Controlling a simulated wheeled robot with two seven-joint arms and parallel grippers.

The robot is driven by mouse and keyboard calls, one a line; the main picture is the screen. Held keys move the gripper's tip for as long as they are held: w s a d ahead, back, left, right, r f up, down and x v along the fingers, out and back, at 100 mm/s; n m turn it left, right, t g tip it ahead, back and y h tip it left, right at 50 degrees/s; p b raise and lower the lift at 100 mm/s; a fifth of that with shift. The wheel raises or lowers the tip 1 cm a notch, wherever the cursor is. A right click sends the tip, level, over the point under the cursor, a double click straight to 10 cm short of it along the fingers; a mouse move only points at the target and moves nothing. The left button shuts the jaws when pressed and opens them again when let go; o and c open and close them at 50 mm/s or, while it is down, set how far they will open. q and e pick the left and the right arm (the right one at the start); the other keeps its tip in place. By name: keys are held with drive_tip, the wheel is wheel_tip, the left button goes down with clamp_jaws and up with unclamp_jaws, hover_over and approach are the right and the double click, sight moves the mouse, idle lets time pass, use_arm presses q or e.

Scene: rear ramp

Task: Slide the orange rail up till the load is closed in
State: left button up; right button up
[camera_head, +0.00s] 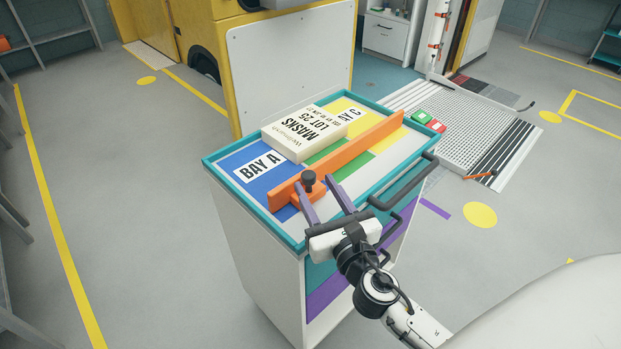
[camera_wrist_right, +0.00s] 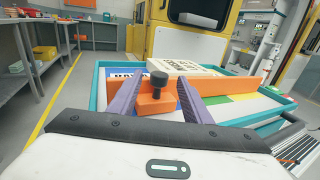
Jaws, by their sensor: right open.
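The orange rail (camera_head: 350,153) stands on edge along the teal-rimmed cart top (camera_head: 213,167). A dark knob (camera_head: 308,180) sits on an orange block at the rail's near-left end. The load, a cream box marked MASKS LOT 25 (camera_head: 303,134), lies flat beyond the rail, over the coloured bays. My right gripper (camera_head: 320,188) is open, its purple fingers on either side of the knob. In the right wrist view the knob (camera_wrist_right: 159,80) stands between the fingers, and the rail (camera_wrist_right: 225,87) runs behind; contact cannot be told. My left gripper is out of view.
The blue BAY A panel (camera_head: 240,180) is clear left of the box. Small green and red items (camera_head: 429,121) lie at the tray's right corner. A dark handle (camera_head: 405,185) runs along the cart's near side. A white panel (camera_head: 290,70) stands behind the cart.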

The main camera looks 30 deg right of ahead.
drive_tip(key=shift+s+a+b, duration=0.2)
drive_tip(key=shift+s+b, duration=0.05)
drive_tip(key=shift+s, duration=1.05)
drive_tip(key=shift+s+a+b, duration=0.2)
drive_tip(key=shift+s, duration=1.05)
